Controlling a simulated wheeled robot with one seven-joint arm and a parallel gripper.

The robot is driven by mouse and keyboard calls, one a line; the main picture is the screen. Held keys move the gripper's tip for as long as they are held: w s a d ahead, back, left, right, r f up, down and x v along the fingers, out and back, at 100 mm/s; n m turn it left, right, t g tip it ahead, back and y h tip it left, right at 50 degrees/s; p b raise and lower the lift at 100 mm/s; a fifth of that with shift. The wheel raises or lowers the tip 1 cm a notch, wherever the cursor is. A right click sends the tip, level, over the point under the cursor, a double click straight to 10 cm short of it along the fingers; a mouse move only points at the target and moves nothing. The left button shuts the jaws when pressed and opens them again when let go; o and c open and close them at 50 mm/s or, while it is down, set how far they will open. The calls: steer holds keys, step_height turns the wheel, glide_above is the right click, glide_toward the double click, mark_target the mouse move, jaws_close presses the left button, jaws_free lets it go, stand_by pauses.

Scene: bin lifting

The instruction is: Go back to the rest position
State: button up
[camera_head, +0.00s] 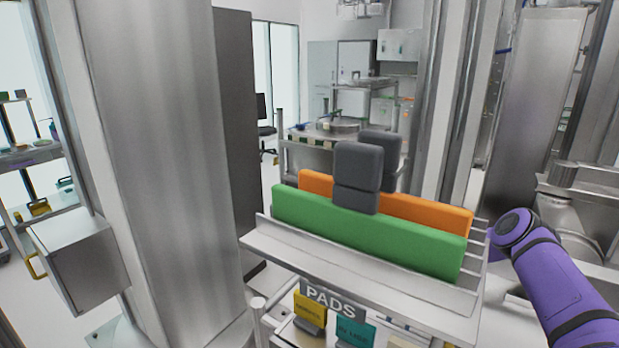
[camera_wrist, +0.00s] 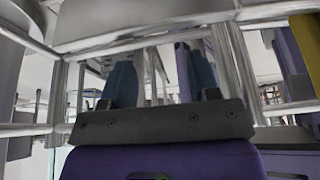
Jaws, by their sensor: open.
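My gripper (camera_wrist: 162,72) shows in the wrist view, with its two blue-grey fingers apart and nothing held between them. Its dark mounting bar and purple body fill the bottom of that view. In the head view my purple arm (camera_head: 563,285) reaches in from the lower right, beside the right end of a metal rack. The gripper itself does not show in the head view.
The metal rack (camera_head: 330,262), labelled PADS, holds a green pad (camera_head: 365,228) and an orange pad (camera_head: 430,212), each with a dark grey handle. A yellow bin (camera_head: 310,311) and a teal bin (camera_head: 354,331) sit below. A wide metal column (camera_head: 165,150) stands left.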

step_height(320, 180, up, 25)
steer(key=w+d+m+t+h, duration=0.1)
steer(key=w+m+t+h, duration=0.15)
steer(key=m, duration=0.25)
steer(key=s+r+m+t+h, duration=0.1)
steer(key=s+r+m, duration=0.3)
steer(key=r, duration=0.8)
steer(key=s+r+m, duration=0.4)
steer(key=s+r, duration=0.1)
steer(key=r, duration=0.7)
steer(key=s+r+m+t, duration=0.3)
steer(key=s+r+m, duration=0.5)
steer(key=s+r, duration=0.8)
steer(key=s+m+t+y, duration=0.1)
steer(key=s+m, duration=0.7)
steer(key=s, duration=1.1)
steer(key=shift+a+r+t, duration=0.45)
steer(key=shift+t, duration=0.2)
